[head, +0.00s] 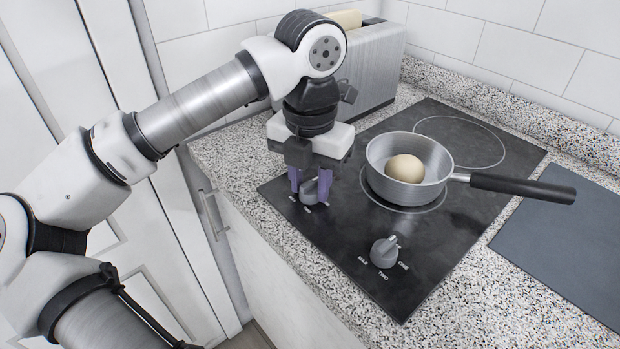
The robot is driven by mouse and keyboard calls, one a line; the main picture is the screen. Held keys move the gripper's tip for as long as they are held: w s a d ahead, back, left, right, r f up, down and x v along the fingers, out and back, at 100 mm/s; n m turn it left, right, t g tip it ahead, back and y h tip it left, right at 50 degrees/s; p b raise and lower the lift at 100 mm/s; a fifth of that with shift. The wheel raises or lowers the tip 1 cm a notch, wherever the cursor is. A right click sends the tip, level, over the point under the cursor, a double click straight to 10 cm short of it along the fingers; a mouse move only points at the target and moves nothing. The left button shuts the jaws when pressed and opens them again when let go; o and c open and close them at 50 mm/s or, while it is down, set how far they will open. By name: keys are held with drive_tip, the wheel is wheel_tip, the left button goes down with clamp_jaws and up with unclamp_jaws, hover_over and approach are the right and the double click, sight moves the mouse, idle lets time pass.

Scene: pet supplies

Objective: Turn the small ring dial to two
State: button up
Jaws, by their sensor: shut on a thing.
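My gripper (311,184) points down over the left part of the black cooktop (330,240). Its purple fingers are closed on the grey left dial (312,194), one on each side. White marks show beside this dial, but they are too small and too covered to read, so its setting cannot be told. A second grey dial (384,252) stands free nearer the front, with the words TWO and ONE among the marks around it. The ring under the pan (400,208) looks smaller than the bare ring (460,142) at the back.
A steel pan (440,180) holding a pale round thing (406,168) stands on the cooktop, its black handle (522,188) reaching right. A steel toaster (368,75) with bread (346,19) stands behind my gripper. A dark grey board (570,250) lies at the right.

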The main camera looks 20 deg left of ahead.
drive_tip(key=shift+m, duration=0.3)
drive_tip(key=m+b, duration=0.1)
drive_tip(key=m, duration=0.1)
drive_tip(key=shift+f+m+b, duration=0.1)
drive_tip(key=shift+m+b, duration=0.25)
drive_tip(key=shift+m, duration=0.05)
drive_tip(key=m+b, duration=0.1)
drive_tip(key=m, duration=0.2)
drive_tip(key=shift+m, duration=0.3)
drive_tip(key=m, duration=0.6)
drive_tip(key=shift+b, duration=0.35)
drive_tip(key=m, duration=0.7)
drive_tip(key=shift+m+p, duration=0.3)
drive_tip(key=m, duration=0.3)
drive_tip(key=shift+m, duration=0.3)
drive_tip(key=shift+m+p, duration=0.3)
drive_tip(key=shift+m, duration=1.5)
